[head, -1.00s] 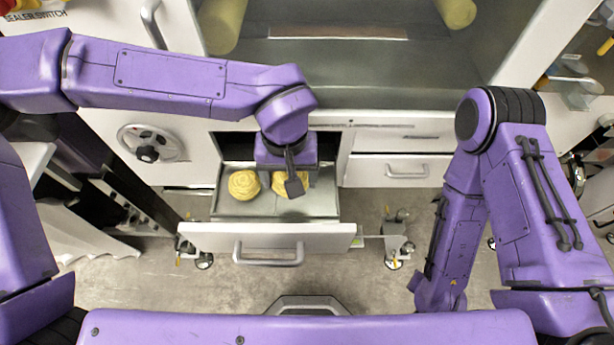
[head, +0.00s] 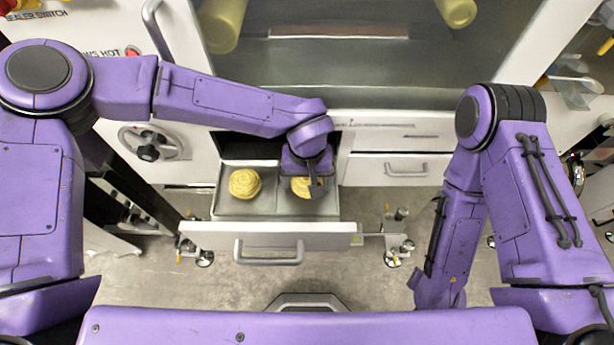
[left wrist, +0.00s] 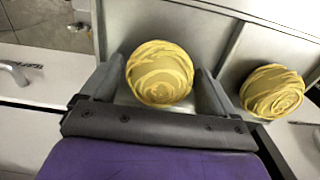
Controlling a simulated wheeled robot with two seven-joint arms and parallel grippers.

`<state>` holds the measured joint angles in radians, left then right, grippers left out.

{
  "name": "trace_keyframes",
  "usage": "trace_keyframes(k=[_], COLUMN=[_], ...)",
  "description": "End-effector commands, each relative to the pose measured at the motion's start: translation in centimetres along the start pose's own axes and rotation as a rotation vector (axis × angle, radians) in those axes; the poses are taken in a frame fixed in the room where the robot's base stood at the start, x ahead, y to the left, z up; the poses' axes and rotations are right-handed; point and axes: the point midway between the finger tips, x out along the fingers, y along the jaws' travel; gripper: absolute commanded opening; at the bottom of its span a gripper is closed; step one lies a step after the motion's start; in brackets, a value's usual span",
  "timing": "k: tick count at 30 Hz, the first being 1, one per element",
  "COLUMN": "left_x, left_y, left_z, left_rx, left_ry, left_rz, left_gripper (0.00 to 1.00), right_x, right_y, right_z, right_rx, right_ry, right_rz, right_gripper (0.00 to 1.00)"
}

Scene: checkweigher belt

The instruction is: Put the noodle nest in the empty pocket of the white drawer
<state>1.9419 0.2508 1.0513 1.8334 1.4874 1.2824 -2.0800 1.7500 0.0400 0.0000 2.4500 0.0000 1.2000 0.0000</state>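The white drawer (head: 210,238) is pulled out and has two pockets side by side. One yellow noodle nest (head: 244,183) sits in the left pocket; it also shows at the right of the left wrist view (left wrist: 272,92). A second noodle nest (head: 300,188) is at the right pocket, partly hidden by my left gripper (head: 310,180). In the left wrist view this nest (left wrist: 160,73) is between the two fingers, which meet its sides. Whether it touches the pocket floor I cannot tell. My right arm is folded at the right; its gripper is not visible.
The drawer's handle (head: 268,258) faces me. Closed white drawers (head: 390,170) are right of the opening, and a handwheel (head: 150,147) is on the panel at left. The floor before the drawer is clear.

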Motion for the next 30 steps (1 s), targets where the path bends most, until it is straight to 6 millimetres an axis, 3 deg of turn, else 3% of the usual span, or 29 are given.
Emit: trace_keyframes(k=[8, 11, 21, 25, 30], left_x=[-0.2, -1.6, -10.0, -11.8, -12.4], left_y=[0.0, 0.0, 0.0, 0.0, 0.0], left_z=[0.0, -0.1, 0.0, -0.1, 0.0], left_rx=[0.000, -0.002, -0.001, -0.001, 0.000], left_ry=[0.001, 0.003, 0.003, 0.002, 0.000], left_rz=[0.001, 0.002, 0.002, 0.001, 0.000], left_gripper=[1.00, 1.00, 1.00, 1.00, 1.00], right_x=[0.2, 0.1, 0.1, 0.0, 0.0], right_y=[0.0, 0.0, 0.0, 0.0, 0.0], right_z=[0.1, 0.1, 0.0, 0.0, 0.0], right_rx=[0.000, 0.000, 0.000, 0.000, 0.000], right_ry=[0.000, 0.000, 0.000, 0.000, 0.000], right_rz=[0.000, 0.000, 0.000, 0.000, 0.000], right_gripper=[0.43, 0.43, 0.43, 0.43, 0.43])
